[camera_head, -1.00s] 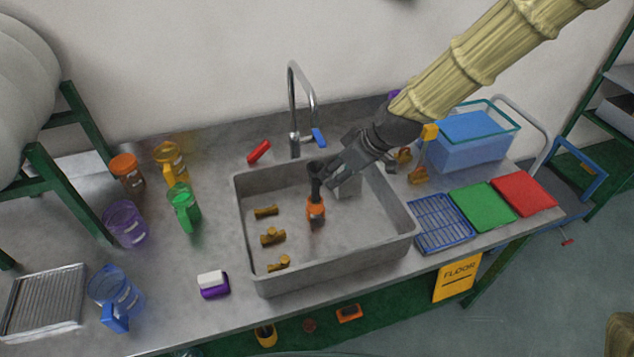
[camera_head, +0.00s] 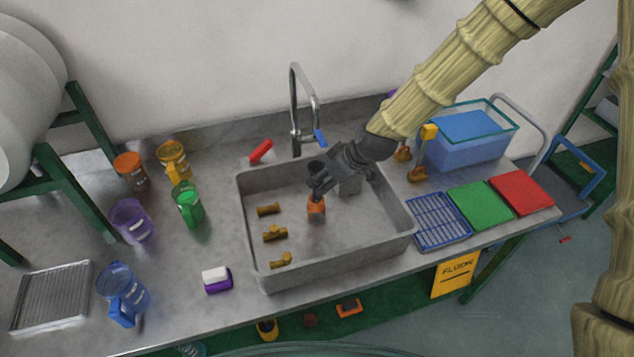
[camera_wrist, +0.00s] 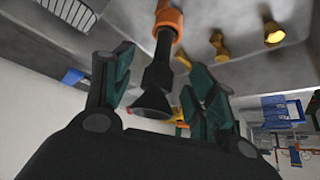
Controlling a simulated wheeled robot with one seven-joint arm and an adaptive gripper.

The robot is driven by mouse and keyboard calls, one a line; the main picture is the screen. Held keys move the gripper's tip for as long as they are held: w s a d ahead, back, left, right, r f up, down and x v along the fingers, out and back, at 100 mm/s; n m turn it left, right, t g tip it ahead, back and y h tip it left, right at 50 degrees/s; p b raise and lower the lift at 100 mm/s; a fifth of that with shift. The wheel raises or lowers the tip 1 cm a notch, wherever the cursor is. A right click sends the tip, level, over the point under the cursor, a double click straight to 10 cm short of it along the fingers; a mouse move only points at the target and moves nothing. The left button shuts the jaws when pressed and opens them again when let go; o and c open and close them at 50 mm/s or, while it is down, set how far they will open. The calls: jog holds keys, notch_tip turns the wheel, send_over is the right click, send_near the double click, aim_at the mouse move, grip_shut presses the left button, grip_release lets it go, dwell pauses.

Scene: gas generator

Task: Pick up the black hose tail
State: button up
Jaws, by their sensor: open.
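The black hose tail (camera_wrist: 158,70) shows in the wrist view as a dark stem with a flared end, joined to an orange collar (camera_wrist: 168,20). In the head view it stands roughly upright in the grey sink (camera_head: 255,225), its black top (camera_head: 316,168) visible above my gripper and the orange part (camera_head: 316,207) below. My gripper (camera_head: 319,188) is open over the sink and hides the stem's middle there. In the wrist view the stem lies between the open fingers of my gripper (camera_wrist: 160,77), with gaps visible on both sides.
Several brass fittings (camera_head: 275,233) lie in the sink's left part. The faucet (camera_head: 296,115) rises behind it. A blue rack (camera_head: 437,220) and green board (camera_head: 480,205) lie right of the sink; coloured jugs (camera_head: 187,203) stand left.

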aim_at(317, 187)
jog(key=shift+w+a+f+p, duration=0.2)
jog(key=shift+a+f+p, duration=0.3)
jog(key=shift+a, duration=0.1)
jog(key=shift+p+x, duration=0.3)
jog(key=shift+x, duration=0.9)
jog(key=c, duration=1.2)
jog(key=shift+o, duration=0.2)
